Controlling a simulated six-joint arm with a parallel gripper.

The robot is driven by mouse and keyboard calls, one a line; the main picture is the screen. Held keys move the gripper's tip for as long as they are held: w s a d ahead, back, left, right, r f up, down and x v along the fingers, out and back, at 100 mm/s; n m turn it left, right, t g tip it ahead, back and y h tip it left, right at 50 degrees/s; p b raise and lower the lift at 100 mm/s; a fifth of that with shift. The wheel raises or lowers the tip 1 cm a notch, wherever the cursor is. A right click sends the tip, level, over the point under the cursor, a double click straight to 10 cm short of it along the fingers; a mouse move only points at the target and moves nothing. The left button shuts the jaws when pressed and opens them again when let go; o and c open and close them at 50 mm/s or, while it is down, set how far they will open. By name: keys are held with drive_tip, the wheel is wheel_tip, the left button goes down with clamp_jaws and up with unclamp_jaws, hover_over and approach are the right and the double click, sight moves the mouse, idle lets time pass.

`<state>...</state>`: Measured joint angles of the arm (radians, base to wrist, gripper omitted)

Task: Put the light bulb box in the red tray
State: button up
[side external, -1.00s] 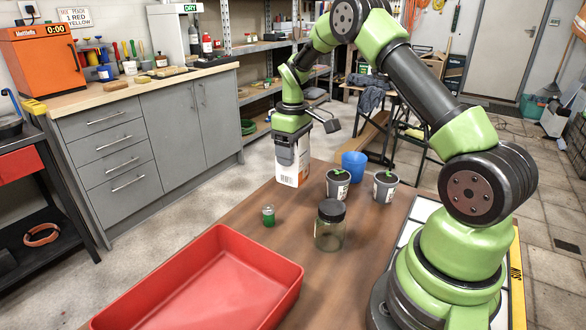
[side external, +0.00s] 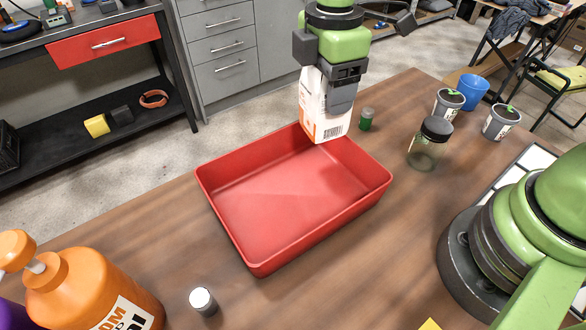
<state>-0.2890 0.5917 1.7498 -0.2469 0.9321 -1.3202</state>
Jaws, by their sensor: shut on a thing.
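The light bulb box (side external: 323,118) is white with orange print and hangs slightly tilted from my gripper (side external: 335,88). My gripper is shut on the upper part of the box, and its fingers hide some of it. The box's lower end is at the far right part of the red tray (side external: 222,221), overlapping its back rim in the side view. I cannot tell how high it is above the tray. The red tray lies on the wooden table, and its visible floor is empty.
A small green-and-grey can (side external: 366,119) stands close behind the tray's right side. A glass jar with a black lid (side external: 429,143) and potted seedlings (side external: 447,103) stand farther right. An orange bottle (side external: 92,290) and a white-topped cylinder (side external: 203,301) stand in front.

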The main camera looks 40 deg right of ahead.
sight(317, 143)
drive_tip(key=s+a+n, duration=0.2)
drive_tip(key=shift+a, duration=0.4)
drive_tip(key=f, duration=0.5)
drive_tip(key=shift+s+a+f, duration=0.2)
drive_tip(key=shift+s, duration=0.05)
drive_tip(key=shift+f, duration=2.3)
drive_tip(key=shift+f, duration=0.15)
drive_tip(key=o, duration=0.9)
drive_tip(key=shift+o, duration=0.2)
